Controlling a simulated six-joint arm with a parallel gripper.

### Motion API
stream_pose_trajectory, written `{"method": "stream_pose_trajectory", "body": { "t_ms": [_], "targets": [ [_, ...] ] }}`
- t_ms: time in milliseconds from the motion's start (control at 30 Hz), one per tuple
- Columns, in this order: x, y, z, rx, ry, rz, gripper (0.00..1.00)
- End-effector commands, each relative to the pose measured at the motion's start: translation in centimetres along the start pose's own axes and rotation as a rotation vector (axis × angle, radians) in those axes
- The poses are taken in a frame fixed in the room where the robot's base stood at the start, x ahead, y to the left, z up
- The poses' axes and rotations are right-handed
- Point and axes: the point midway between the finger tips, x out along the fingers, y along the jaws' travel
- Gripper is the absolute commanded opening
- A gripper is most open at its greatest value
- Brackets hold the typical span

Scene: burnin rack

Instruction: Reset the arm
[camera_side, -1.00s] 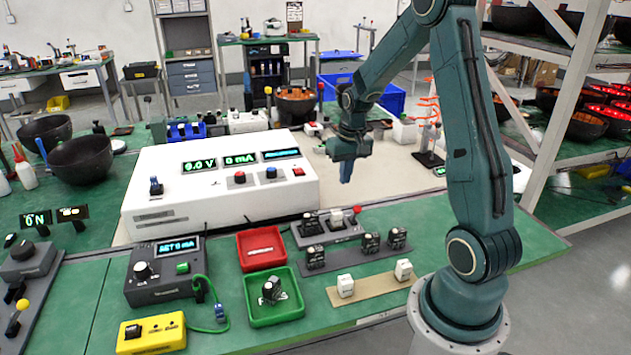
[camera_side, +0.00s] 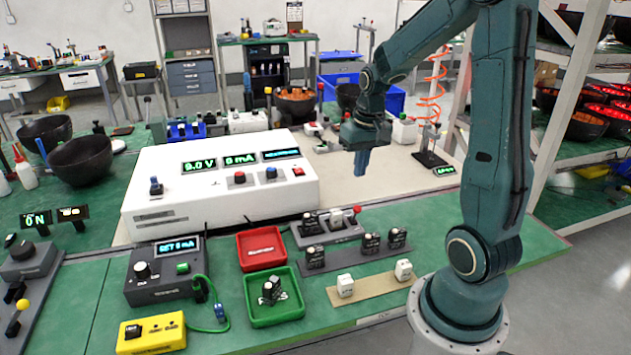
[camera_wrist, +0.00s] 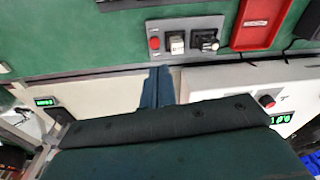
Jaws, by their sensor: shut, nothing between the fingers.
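My gripper (camera_side: 361,163) is shut and empty, pointing down in the air above the pale board behind the green bench. It hangs to the right of the white test unit (camera_side: 225,185), clear of it in the side view. In the wrist view the blue fingers (camera_wrist: 160,88) are together with nothing between them. The grey socket block (camera_wrist: 185,38) with a red button shows beyond the fingers there; in the side view it (camera_side: 328,228) stands on the bench, in front of my gripper.
A red tray (camera_side: 262,249) and a green tray (camera_side: 273,302) holding a dark part stand on the bench. Small dark blocks and two white blocks (camera_side: 346,287) sit on strips to their right. A stand with an orange coil (camera_side: 431,155) is right of my gripper. Shelving is farther right.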

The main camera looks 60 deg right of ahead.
Motion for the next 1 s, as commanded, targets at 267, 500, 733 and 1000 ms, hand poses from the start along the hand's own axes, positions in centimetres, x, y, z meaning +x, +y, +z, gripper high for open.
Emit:
{"method": "stream_pose_trajectory", "body": {
  "t_ms": [267,500,733,1000],
  "targets": [
    [-0.1,0.0,0.1,0.000,-0.001,0.000,0.00],
    [-0.3,-0.3,0.2,-0.008,0.004,0.000,0.00],
    [-2.3,-2.4,1.3,-0.068,0.041,0.000,0.00],
    [-6.2,-6.6,4.8,-0.208,0.125,-0.013,0.00]
  ]
}}
